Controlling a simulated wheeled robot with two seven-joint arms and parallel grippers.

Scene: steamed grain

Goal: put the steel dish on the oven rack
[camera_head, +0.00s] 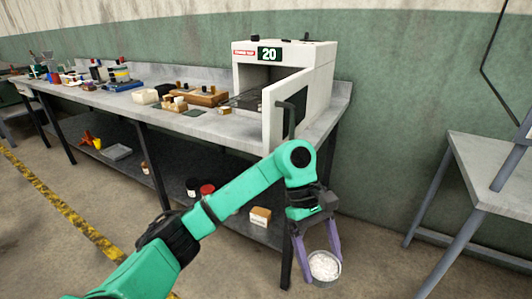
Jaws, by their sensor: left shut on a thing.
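The steel dish (324,282) is a small round metal bowl filled with white grain, low at the front right of the bench. My left gripper (322,256) has its two purple fingers pointing down and is shut on the dish. The white oven (319,70) stands on the bench's right end with its door (279,114) swung open toward me. The wire oven rack (246,98) shows inside the dark opening, partly hidden by the door. My right gripper is not in view.
The grey bench (229,120) holds a wooden block tray (202,97), a white container (145,96) and several small items left of the oven. A lower shelf (166,181) runs beneath. Another grey table (500,165) stands at right, with open floor between.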

